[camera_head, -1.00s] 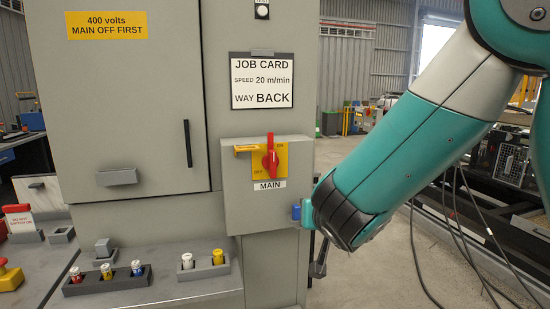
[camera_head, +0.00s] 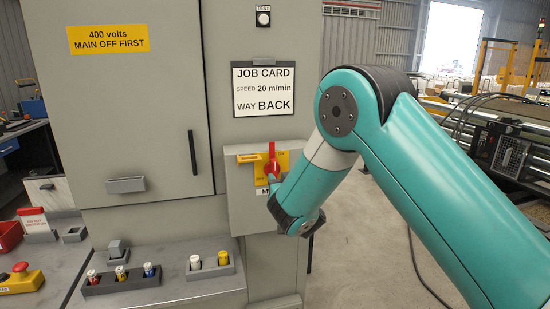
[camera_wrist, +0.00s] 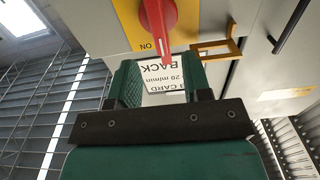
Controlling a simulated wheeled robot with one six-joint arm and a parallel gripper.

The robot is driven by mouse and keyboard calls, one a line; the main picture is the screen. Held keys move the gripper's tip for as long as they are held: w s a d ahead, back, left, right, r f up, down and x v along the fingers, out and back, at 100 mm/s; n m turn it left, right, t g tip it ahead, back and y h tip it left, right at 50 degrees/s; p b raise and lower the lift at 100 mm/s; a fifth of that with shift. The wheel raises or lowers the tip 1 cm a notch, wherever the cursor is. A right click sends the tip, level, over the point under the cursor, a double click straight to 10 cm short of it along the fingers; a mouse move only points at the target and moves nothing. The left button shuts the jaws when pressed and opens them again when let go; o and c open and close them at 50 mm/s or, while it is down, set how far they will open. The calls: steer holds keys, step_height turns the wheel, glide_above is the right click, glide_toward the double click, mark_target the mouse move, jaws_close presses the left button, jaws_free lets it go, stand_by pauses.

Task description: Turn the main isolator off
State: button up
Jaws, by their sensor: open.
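The main isolator is a red rotary handle (camera_head: 272,160) on a yellow plate on a grey box (camera_head: 240,195). The handle points upward in the head view, on the ON side. The wrist view is upside down; there the red handle (camera_wrist: 158,25) shows close up, its tip beside the word ON on the yellow plate (camera_wrist: 122,22). My gripper (camera_wrist: 158,62) is open, its two green fingers on either side of the handle's tip line, with no clear contact. In the head view my wrist covers the lower right of the plate and most of the MAIN label.
A yellow bracket (camera_head: 248,158) sticks out left of the handle. A job card (camera_head: 264,89) hangs above the box. A cabinet door handle (camera_head: 192,151) is at left. Fuse holders (camera_head: 122,278) stand on the ledge below. Open floor lies right of the cabinet.

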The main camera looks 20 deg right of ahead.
mark_target(275, 171)
steer(key=w+p, duration=0.3)
steer(key=w, duration=0.3)
steer(key=shift+w, duration=0.1)
jaws_close()
